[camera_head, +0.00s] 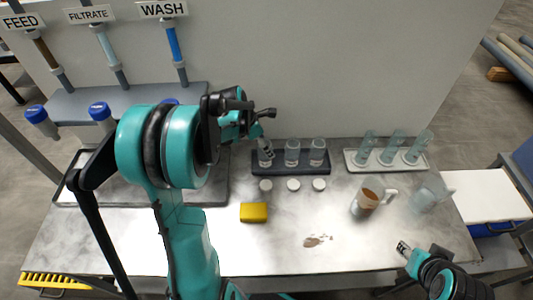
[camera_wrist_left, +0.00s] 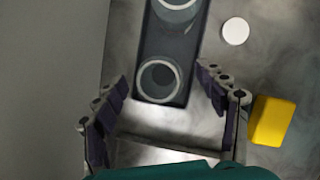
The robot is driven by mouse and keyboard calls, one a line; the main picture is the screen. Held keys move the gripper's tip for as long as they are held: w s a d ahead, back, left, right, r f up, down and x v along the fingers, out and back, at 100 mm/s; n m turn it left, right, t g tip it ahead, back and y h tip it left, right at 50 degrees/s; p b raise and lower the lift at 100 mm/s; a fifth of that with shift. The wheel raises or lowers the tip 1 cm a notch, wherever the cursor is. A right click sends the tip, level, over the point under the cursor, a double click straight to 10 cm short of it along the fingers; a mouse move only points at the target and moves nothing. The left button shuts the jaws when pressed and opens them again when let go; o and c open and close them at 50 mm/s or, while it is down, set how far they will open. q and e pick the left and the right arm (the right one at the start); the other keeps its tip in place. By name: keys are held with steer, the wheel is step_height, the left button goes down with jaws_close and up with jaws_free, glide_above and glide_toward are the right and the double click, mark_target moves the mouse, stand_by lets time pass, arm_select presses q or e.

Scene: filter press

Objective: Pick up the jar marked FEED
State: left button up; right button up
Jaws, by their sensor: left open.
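Three clear jars stand in a dark rack (camera_head: 305,169) at the back middle of the table: a left jar (camera_head: 265,159), a middle jar (camera_head: 292,152) and a right jar (camera_head: 317,152). Their labels are too small to read, so I cannot tell which is marked FEED. My left gripper (camera_head: 262,135) is at the left jar, partly covering it. In the left wrist view its open fingers (camera_wrist_left: 163,82) are on either side of the round mouth of the nearest jar (camera_wrist_left: 160,98), apart from it. My right gripper (camera_head: 403,248) is low at the front right, away from the jars.
White lids (camera_head: 293,185) lie before the rack; one shows in the wrist view (camera_wrist_left: 235,31). A yellow sponge (camera_head: 254,212) lies in front. A pale rack of tubes (camera_head: 352,165), a brown-filled beaker (camera_head: 367,198) and a clear jug (camera_head: 428,195) stand right. A FEED sign (camera_head: 21,21) marks a pipe.

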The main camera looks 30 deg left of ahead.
arm_select(q)
steer(key=shift+f, duration=0.45)
steer(key=b+x, duration=0.2)
steer(key=x, duration=0.3)
steer(key=shift+w+a, duration=0.1)
steer(key=shift+a, duration=0.05)
steer(key=shift+r, duration=0.15)
steer(key=shift+c, duration=0.6)
steer(key=c, duration=1.1)
